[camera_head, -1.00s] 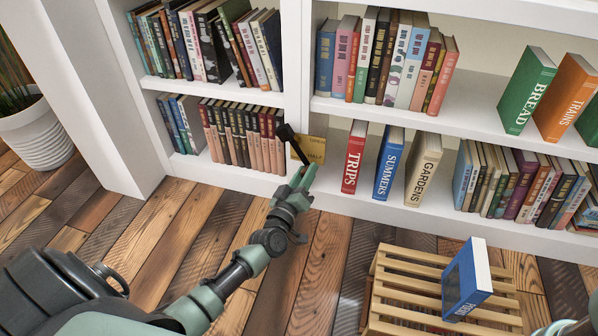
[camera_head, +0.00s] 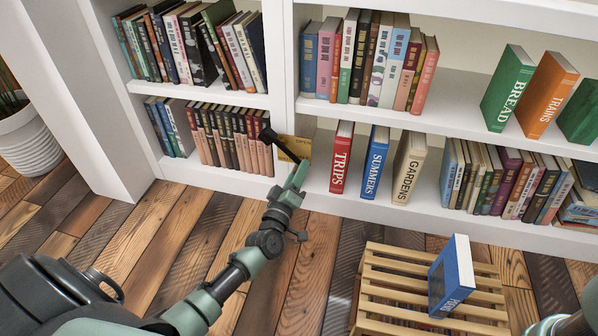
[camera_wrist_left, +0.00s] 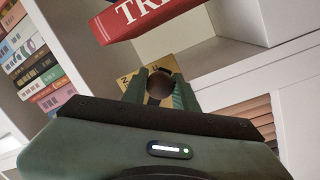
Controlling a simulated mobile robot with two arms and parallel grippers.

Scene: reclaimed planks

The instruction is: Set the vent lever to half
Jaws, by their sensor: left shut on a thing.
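The vent lever (camera_head: 282,148) is a black bar with a blocky dark end at its upper left. It stands in front of a yellow plate (camera_head: 302,143) on the shelf divider, whose small lettering is hard to read. The bar slants down to the right into my left gripper (camera_head: 297,172), which is shut on its lower end. In the left wrist view, the gripper's green fingers (camera_wrist_left: 160,90) sit on either side of a round dark knob in front of the yellow plate. The lever's exact setting cannot be told. My right gripper is not in view.
A red TRIPS book (camera_head: 341,158) stands just right of the lever, then blue SUMMERS (camera_head: 375,163) and GARDENS (camera_head: 409,168). A slatted wooden crate (camera_head: 385,293) with a blue book (camera_head: 452,277) stands on the floor.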

